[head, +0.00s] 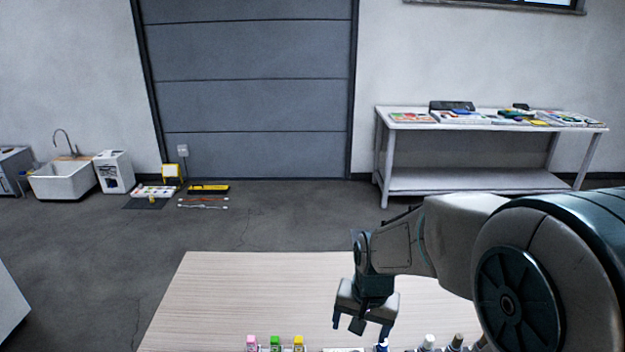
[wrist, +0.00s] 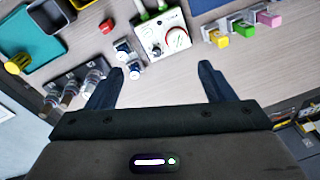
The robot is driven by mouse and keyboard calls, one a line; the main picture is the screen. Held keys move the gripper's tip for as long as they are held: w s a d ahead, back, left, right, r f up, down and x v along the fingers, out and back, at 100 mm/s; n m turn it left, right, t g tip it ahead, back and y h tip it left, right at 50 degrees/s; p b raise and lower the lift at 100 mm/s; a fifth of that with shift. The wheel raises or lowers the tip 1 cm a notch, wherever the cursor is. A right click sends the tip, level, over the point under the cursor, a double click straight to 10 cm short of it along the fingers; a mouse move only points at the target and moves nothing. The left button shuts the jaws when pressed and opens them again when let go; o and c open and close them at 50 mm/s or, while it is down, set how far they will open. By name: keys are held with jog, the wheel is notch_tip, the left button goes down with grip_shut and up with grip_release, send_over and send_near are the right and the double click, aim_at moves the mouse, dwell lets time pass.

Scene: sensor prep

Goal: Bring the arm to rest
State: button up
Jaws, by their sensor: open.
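My gripper (head: 359,330) hangs from my arm over the near part of the wood-topped table (head: 240,290), pointing down. In the wrist view my gripper (wrist: 168,82) is open, its two dark fingers apart with nothing held between them. A white device with a dial (wrist: 163,38) lies on the table beyond the fingertips. How high the fingers are above the table is hard to tell.
Pink (wrist: 268,18), green (wrist: 243,28) and yellow (wrist: 218,38) blocks stand near the white device. A rack of bottles (wrist: 72,90), a teal tray (wrist: 28,35) and a yellow cylinder (wrist: 18,64) are at left. The table's middle is bare. A white bench (head: 480,182) stands by the far wall.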

jog(key=s+d+r+n+t, duration=0.2)
jog(key=s+d+r, duration=0.3)
jog(key=s+r, duration=0.3)
jog(key=s+n, duration=0.1)
jog(key=s, duration=0.3)
jog(key=shift+d+r+n+h, duration=0.2)
jog(key=shift+r+n+h, duration=0.05)
jog(key=shift+n+h, duration=0.05)
jog(key=c, duration=0.4)
